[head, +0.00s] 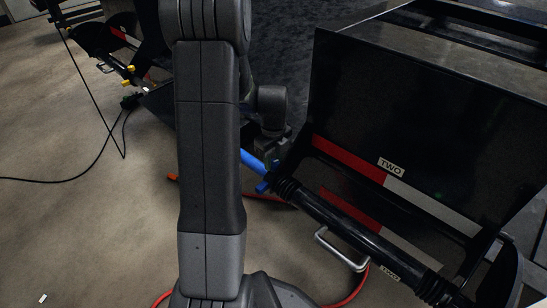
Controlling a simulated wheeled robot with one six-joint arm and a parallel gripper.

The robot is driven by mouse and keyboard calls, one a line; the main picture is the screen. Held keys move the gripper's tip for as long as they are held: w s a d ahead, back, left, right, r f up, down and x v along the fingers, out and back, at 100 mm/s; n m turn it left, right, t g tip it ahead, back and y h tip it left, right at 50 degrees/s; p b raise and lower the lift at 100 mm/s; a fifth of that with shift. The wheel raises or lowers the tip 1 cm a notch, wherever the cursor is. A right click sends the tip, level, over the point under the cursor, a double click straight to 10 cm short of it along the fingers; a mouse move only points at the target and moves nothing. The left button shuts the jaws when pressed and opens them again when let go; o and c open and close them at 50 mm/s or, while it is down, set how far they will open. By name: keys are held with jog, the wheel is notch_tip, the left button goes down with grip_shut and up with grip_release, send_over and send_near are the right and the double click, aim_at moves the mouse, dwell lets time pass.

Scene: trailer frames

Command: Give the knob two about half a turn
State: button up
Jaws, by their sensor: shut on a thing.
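A black trailer (430,90) with a "TWO" label (391,167) stands at the right in the head view. A blue part (253,162) shows at the left end of its black bar, partly behind my arm. It may be knob two, but its shape is not clear. My gripper (270,152) is dark and small, low behind my arm at that end of the bar, right by the blue part. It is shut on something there. The fingertips and the held thing blend into the shadow, so the knob's angle cannot be read.
A silver handle (340,248) sticks out below the bar. A red hose (362,285) runs on the floor close to it. Another trailer part with yellow fittings (129,75) and a black cable (75,178) are at the left. The floor at the lower left is mostly free.

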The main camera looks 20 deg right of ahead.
aim_at(273, 162)
jog(key=shift+n+p, duration=1.35)
jog(key=shift+n, duration=1.15)
jog(key=o, duration=1)
notch_tip(273, 162, up, 14)
jog(key=p, duration=0.4)
jog(key=shift+p, duration=0.35)
jog(key=shift+f, duration=0.1)
